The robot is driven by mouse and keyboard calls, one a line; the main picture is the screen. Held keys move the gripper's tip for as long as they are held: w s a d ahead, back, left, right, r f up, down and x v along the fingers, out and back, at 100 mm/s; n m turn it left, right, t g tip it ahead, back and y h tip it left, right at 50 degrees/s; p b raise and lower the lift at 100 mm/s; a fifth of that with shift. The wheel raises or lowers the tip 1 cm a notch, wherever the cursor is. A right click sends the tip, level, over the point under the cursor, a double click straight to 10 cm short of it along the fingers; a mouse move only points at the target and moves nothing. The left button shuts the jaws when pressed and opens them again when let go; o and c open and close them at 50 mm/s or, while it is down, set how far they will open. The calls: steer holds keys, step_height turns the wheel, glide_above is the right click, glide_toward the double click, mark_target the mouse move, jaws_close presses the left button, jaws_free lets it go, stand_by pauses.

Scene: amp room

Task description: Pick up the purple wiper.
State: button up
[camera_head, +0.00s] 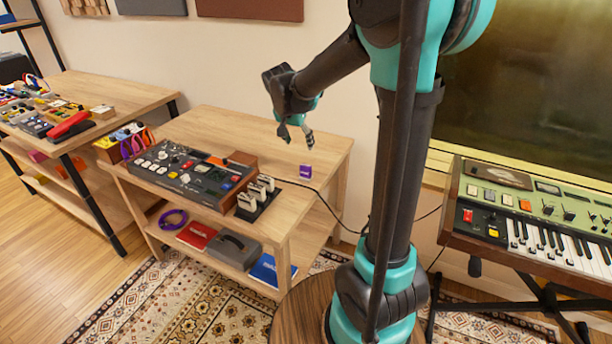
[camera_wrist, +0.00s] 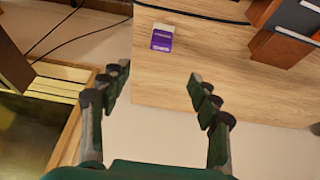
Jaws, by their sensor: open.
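The purple wiper (camera_head: 306,171) is a small purple block with a pale end. It sits on the wooden table top (camera_head: 233,128), near its right end, in the head view. In the wrist view the wiper (camera_wrist: 162,38) shows its white and purple face, ahead of the fingers and apart from them. My gripper (camera_head: 296,139) hangs above the table, a little above and left of the wiper in the head view. It also shows in the wrist view (camera_wrist: 160,85), where its two fingers are spread with nothing between them.
A mixer-like device (camera_head: 190,174) and a black stand with several pale-topped pieces (camera_head: 258,193) are on the same table. A black cable (camera_head: 322,198) runs near the wiper. A keyboard (camera_head: 540,225) stands at right. The table top around the wiper is mostly clear.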

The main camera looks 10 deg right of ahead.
mark_target(305, 166)
steer(key=x, duration=1)
steer(key=shift+f, duration=0.2)
steer(key=shift+s+a+x, duration=0.1)
steer(key=shift+a+x, duration=0.05)
steer(key=shift+x, duration=1.35)
steer(key=shift+s+a+x, duration=0.1)
steer(key=shift+s+x, duration=0.05)
steer(key=shift+x, duration=1.35)
steer(key=shift+f, duration=0.15)
steer(key=c, duration=1.3)
step_height(305, 166, up, 20)
steer(key=shift+r, duration=0.1)
